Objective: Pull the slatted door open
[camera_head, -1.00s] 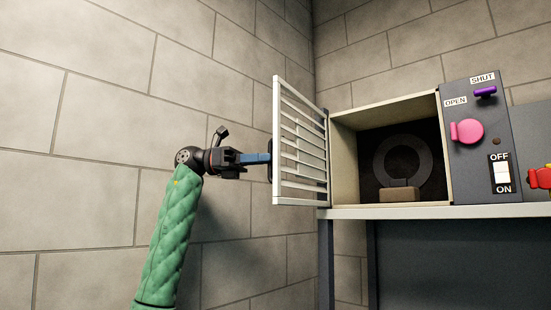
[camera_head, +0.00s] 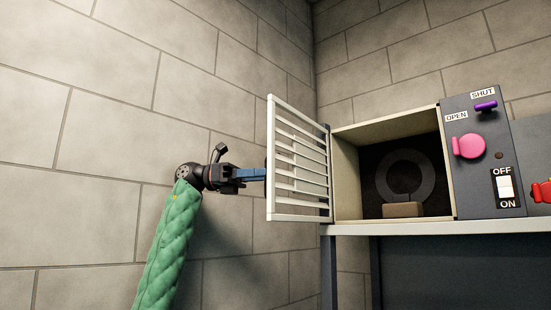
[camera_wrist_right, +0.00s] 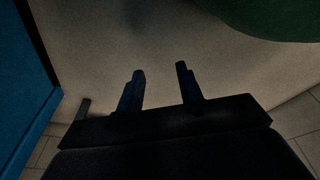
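The white slatted door (camera_head: 298,165) stands swung out to the left of an open box (camera_head: 345,178), hinged at the box's left edge. The box's front opening is uncovered. My left gripper (camera_head: 252,174), with blue fingers, reaches the door's free left edge from the left. Its fingertips are hidden behind the door's edge, so I cannot see whether they hold anything. My right gripper (camera_wrist_right: 160,90) shows in the right wrist view with its fingers apart and nothing between them.
A ring-shaped part and a small brown block (camera_head: 403,210) are inside the box. A dark panel (camera_head: 478,150) to its right carries a pink knob (camera_head: 470,146), a purple handle (camera_head: 486,106) and a white switch (camera_head: 505,187). A block wall (camera_head: 110,130) runs behind my left arm.

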